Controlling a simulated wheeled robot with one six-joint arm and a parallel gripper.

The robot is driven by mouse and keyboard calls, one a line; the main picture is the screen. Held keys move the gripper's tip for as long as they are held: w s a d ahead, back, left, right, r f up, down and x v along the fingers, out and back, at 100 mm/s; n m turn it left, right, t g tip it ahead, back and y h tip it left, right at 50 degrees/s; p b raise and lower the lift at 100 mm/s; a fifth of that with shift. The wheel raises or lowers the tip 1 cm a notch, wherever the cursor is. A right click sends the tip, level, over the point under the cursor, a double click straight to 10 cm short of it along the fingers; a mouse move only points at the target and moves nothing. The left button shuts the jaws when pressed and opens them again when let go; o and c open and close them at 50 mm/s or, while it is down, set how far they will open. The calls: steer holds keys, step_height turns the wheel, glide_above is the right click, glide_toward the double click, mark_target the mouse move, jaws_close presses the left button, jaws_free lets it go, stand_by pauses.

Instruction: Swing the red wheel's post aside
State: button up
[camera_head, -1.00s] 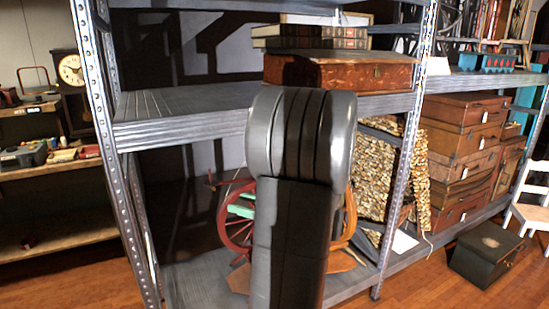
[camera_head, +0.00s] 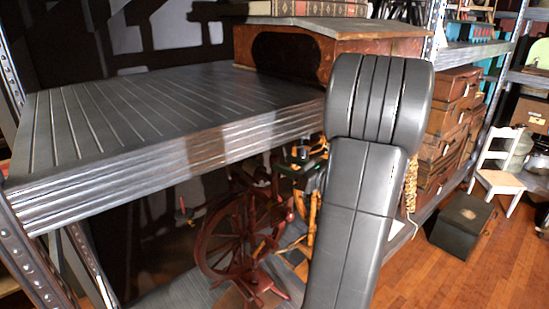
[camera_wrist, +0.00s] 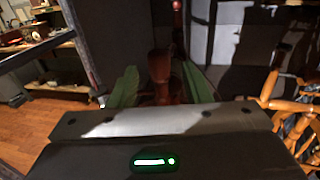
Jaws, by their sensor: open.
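The red spinning wheel (camera_head: 232,240) stands on the lower shelf in the head view, its spokes and dark red frame showing below the upper shelf board. In the wrist view a dark red turned post (camera_wrist: 160,68) stands upright, in line with the gap between my two green fingers. My gripper (camera_wrist: 160,88) is open. I cannot tell how deep the post sits between the fingers or whether they touch it. In the head view my gripper (camera_head: 303,160) shows as a dark green piece above and right of the wheel, partly hidden by my arm.
The upper shelf board (camera_head: 130,125) overhangs the wheel closely. A metal upright (camera_head: 35,255) stands at the left. A yellow-brown wooden piece (camera_wrist: 285,112) is at the right in the wrist view. Stacked suitcases (camera_head: 440,140) and a dark box (camera_head: 463,225) are further right.

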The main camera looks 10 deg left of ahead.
mark_target(278, 161)
steer(key=shift+x, duration=2.5)
steer(key=shift+s, duration=0.1)
jaws_close()
